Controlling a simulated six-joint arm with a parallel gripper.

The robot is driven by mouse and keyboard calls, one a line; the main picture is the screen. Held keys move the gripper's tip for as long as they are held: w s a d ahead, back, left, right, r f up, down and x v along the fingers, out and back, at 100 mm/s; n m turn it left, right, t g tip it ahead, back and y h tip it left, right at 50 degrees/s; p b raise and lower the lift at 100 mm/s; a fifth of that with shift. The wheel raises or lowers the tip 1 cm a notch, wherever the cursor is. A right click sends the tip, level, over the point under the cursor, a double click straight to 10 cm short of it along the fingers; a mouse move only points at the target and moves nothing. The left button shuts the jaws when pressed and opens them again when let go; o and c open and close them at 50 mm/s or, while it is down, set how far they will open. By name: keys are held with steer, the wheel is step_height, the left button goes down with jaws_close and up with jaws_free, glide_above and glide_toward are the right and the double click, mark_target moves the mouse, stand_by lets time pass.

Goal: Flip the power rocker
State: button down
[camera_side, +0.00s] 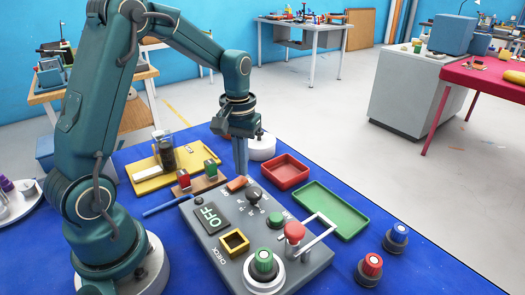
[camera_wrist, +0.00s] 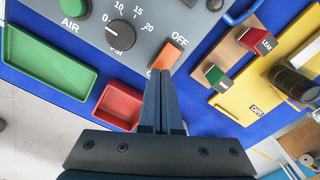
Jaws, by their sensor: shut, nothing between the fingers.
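The orange power rocker (camera_side: 237,184) sits at the far edge of the grey control panel (camera_side: 214,246). In the wrist view the rocker (camera_wrist: 167,55) is beside an OFF label, just beyond my fingertips. My gripper (camera_side: 241,173) points down over that edge, shut and empty. Its tips (camera_wrist: 161,75) appear very close to the rocker; I cannot tell whether they touch. The rocker's exact tilt is too small to tell.
A dial knob (camera_wrist: 120,34) is close to the rocker. A red tray (camera_side: 286,171) and a green tray (camera_side: 331,209) lie to the right. A brown block with red and green fittings (camera_side: 201,184) and a yellow board (camera_side: 157,178) lie left. A guarded red button (camera_side: 295,231) rises from the panel.

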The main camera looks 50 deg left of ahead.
mark_target(243, 179)
steer(key=shift+f, duration=0.8)
stand_by(0.4)
steer(key=shift+r, duration=3.55)
steer(key=s+d+r+m+t, duration=0.3)
steer(key=s+d+r, duration=0.1)
steer(key=d+r, duration=0.3)
steer(key=s+d+f+m+t, duration=0.2)
steer(key=s+d+m, duration=0.1)
steer(key=s, duration=0.5)
steer(key=shift+s+d+f+t, duration=0.2)
steer(key=shift+f+t, duration=0.1)
steer(key=shift+f, duration=0.1)
